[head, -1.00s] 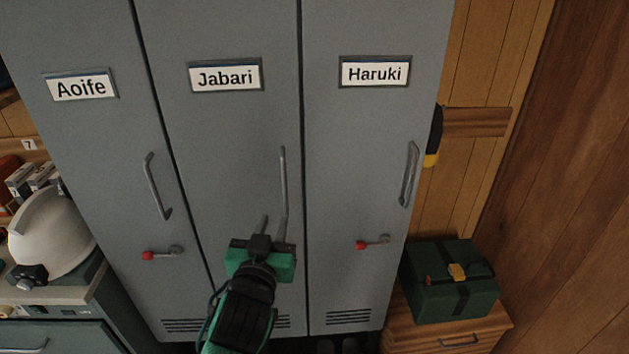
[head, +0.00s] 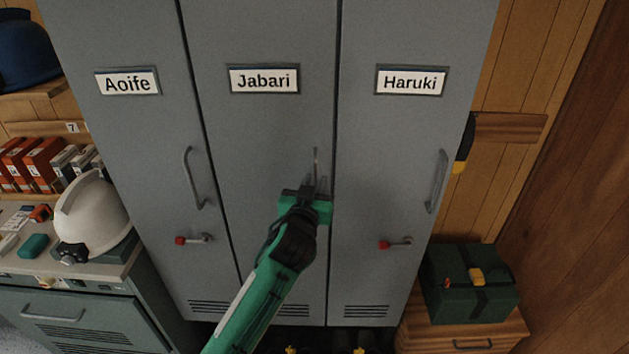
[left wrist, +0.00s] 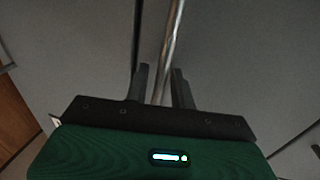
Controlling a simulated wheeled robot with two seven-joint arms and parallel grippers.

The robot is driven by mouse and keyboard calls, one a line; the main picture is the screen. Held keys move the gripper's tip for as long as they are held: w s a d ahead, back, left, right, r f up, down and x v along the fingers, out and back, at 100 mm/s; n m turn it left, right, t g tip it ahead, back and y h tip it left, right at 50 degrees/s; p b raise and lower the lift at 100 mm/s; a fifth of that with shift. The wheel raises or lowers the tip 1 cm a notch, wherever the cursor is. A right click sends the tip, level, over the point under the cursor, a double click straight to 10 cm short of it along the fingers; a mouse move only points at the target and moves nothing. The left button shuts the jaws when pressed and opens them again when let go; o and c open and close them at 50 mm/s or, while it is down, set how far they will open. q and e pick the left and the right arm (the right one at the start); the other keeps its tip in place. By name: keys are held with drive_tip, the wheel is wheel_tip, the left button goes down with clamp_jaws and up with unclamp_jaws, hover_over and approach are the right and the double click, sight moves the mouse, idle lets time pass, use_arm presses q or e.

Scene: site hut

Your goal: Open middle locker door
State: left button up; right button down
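The middle locker door (head: 262,140), labelled Jabari, is grey and looks shut, flush with its neighbours. Its thin upright bar handle (head: 316,162) is near the door's right edge, its lower part hidden by my gripper. My left gripper (head: 308,187) is at the handle, arm coming up from below. In the left wrist view the gripper's two dark fingers (left wrist: 161,88) stand apart, with the handle bar (left wrist: 172,40) running between them and a gap showing. Any red-knobbed latch on this door is hidden behind my arm. My right gripper is out of view.
The Aoife door (head: 125,130) and Haruki door (head: 395,125) flank it, each with a bar handle and red-knobbed lever. A white helmet (head: 90,215) sits on the left counter. A green box (head: 470,285) sits on a wooden cabinet at right.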

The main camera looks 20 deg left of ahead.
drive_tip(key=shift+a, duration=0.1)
use_arm(q)
clamp_jaws()
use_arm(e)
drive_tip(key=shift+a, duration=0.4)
use_arm(q)
drive_tip(key=shift+s, duration=0.15)
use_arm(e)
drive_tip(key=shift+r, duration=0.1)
